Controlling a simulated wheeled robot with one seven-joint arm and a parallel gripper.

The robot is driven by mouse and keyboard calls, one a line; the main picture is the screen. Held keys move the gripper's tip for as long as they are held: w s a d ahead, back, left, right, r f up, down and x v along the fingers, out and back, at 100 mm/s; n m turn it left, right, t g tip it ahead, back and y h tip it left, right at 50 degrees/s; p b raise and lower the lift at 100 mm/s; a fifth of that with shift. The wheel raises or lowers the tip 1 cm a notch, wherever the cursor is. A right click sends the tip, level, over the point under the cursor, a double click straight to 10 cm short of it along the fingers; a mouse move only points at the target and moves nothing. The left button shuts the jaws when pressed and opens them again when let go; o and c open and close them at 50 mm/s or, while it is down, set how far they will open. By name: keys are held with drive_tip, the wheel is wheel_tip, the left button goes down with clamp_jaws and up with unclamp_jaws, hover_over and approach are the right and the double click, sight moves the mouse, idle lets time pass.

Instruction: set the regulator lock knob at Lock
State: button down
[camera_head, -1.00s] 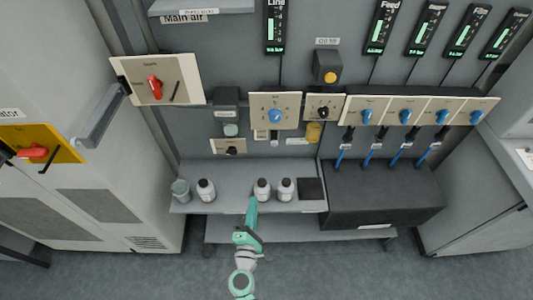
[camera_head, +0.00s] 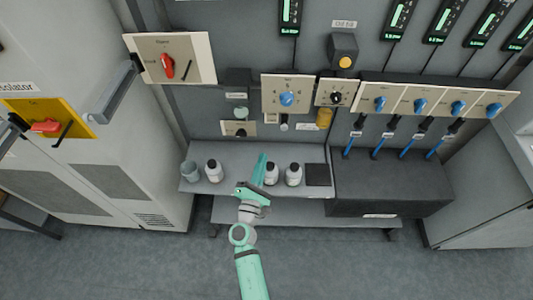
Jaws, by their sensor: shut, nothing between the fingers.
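Two small plates carry black knobs: one (camera_head: 239,131) low on the grey wall panel under a dark unit with a pale round part (camera_head: 240,112), and one (camera_head: 337,98) to the right of a blue knob (camera_head: 287,99). Their lettering is too small to read, so I cannot tell for certain which is the regulator lock knob or its setting. My gripper (camera_head: 262,160) is shut and empty. In the picture it lies over the shelf, beside a white bottle and below and right of the lower black knob, touching neither knob.
The shelf (camera_head: 240,187) holds a grey cup (camera_head: 190,171), several dark-capped white bottles (camera_head: 294,175) and a dark pad (camera_head: 317,175). A dark box (camera_head: 390,190) stands to the right. A cabinet handle (camera_head: 113,93) juts out on the left. The floor in front is clear.

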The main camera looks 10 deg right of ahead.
sight(284, 127)
drive_tip(key=w+d+r, duration=0.4)
drive_tip(key=w+d, duration=0.2)
drive_tip(key=d, duration=0.1)
drive_tip(key=shift+w, duration=0.35)
drive_tip(key=shift+a, duration=0.1)
